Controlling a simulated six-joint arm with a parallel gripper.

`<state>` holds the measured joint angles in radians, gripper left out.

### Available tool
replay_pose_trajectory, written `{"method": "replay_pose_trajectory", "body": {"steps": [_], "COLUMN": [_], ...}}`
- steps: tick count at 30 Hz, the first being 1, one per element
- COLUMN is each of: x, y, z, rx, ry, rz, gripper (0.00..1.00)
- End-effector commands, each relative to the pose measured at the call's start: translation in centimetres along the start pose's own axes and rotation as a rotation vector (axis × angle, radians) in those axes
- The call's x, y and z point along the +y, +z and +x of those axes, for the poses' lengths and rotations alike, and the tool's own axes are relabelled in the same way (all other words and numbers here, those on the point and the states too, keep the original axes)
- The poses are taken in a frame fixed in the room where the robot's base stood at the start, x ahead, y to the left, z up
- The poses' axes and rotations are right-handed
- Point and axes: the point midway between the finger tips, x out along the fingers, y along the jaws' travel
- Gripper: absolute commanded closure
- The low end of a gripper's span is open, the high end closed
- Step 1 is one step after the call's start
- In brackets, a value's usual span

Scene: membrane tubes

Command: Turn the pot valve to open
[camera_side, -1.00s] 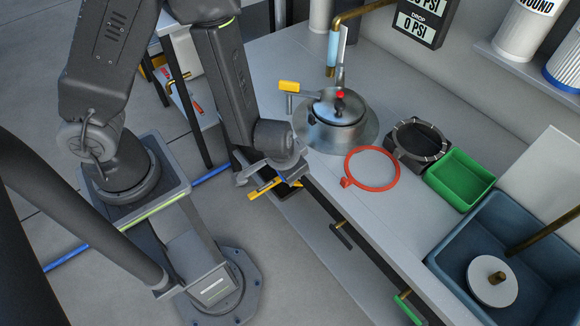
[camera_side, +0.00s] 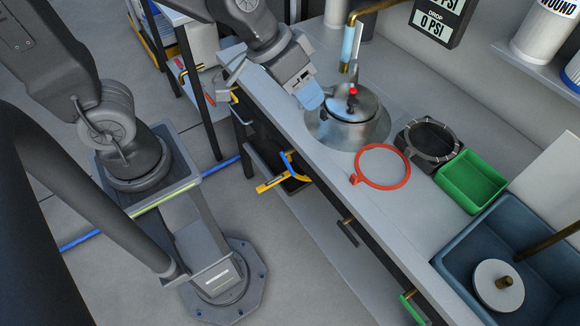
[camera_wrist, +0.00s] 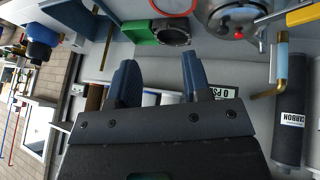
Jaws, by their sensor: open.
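The metal pot (camera_side: 368,128) stands on the counter, with a red knob (camera_side: 352,91) on its lid. In the wrist view the pot (camera_wrist: 225,17) is at the top right, and a yellow lever handle (camera_wrist: 304,14) sticks out beside it at the picture's edge. In the side view my gripper hides that handle. My gripper (camera_side: 311,97) is beside the pot's left side, above the counter; I cannot tell whether it touches anything there. In the wrist view its two blue fingers (camera_wrist: 160,68) are apart with nothing held between them.
A brass pipe with a light blue sleeve (camera_side: 348,45) rises behind the pot. A red ring (camera_side: 408,168), a black ring-shaped holder (camera_side: 440,158), a green tray (camera_side: 473,180) and a blue sink (camera_side: 450,258) lie to the right. An open drawer below holds yellow and blue tools (camera_side: 283,178).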

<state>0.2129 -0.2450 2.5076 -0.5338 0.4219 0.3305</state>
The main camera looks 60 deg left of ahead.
Motion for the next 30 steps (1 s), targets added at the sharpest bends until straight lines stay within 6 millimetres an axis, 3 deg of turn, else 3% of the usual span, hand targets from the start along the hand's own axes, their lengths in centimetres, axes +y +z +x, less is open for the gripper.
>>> {"method": "replay_pose_trajectory", "body": {"steps": [1,6,15,23,30], "x": [-0.7,-3.9,-11.5,-19.5,-26.6], "y": [-0.1,0.5,0.2,-1.0,0.0], "z": [-1.6,-4.5,-5.9,-3.2,2.5], "rx": [0.015,0.026,0.055,0.085,0.102], "ry": [-0.022,-0.142,-0.405,-0.562,-0.552], "rz": [0.003,-0.001,-0.057,-0.069,-0.049], "gripper": [0.55,0.55,0.55,0.55,0.55]}}
